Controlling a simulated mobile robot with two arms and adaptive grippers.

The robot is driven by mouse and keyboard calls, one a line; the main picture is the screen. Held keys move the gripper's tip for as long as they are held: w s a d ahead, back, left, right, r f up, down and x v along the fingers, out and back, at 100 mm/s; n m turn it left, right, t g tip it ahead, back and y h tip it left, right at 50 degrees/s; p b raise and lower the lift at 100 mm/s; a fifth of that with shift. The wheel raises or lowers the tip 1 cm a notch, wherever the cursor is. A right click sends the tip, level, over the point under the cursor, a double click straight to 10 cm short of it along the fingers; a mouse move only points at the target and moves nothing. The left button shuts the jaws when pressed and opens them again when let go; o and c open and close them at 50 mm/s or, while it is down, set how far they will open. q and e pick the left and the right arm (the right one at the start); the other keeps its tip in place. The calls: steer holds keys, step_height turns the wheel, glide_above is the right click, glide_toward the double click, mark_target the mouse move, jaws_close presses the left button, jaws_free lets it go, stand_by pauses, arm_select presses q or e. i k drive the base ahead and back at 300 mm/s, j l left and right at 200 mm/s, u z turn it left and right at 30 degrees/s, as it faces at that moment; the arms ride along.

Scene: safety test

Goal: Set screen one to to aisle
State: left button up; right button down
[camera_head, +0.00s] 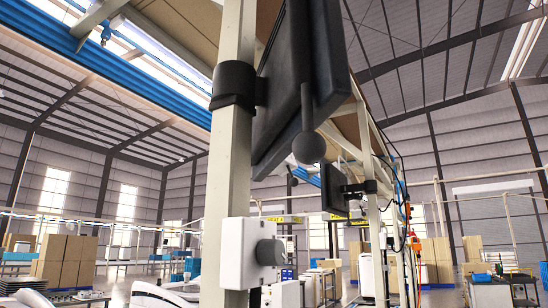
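A large dark screen (345,55) hangs high on a pale upright post (218,150), held by a black clamp (234,85). I see it steeply from below and to the side, so its display face and any text are not readable. A dark rod with a round ball end (309,148) hangs down in front of it. A second, smaller dark screen (334,188) is on a farther post. Which one is screen one, I cannot tell. Neither of my grippers shows in the head view.
A white box with a grey knob (268,252) is fixed low on the near post. An orange device (415,243) and cables hang by the farther frame. A blue beam (150,70) runs overhead.

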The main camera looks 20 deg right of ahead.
mark_target(335, 198)
steer(key=i+l+z, duration=0.15)
steer(key=i+l, duration=0.15)
steer(key=l, duration=0.3)
steer(key=i+l+z, duration=0.15)
steer(key=i+l, duration=0.2)
steer(key=l, duration=0.25)
steer(key=i+l+z, duration=0.1)
steer(key=i+l, duration=0.25)
steer(key=l, duration=0.2)
steer(key=i+l+z, duration=0.15)
steer(key=i+l, duration=0.25)
steer(key=i+l+u, duration=0.15)
steer(key=u, duration=0.25)
steer(key=i+l+u, duration=0.15)
steer(key=u, duration=0.2)
steer(key=i+l+u, duration=0.15)
steer(key=u, duration=0.25)
steer(key=i+l+u, duration=0.1)
steer(key=l+u, duration=0.25)
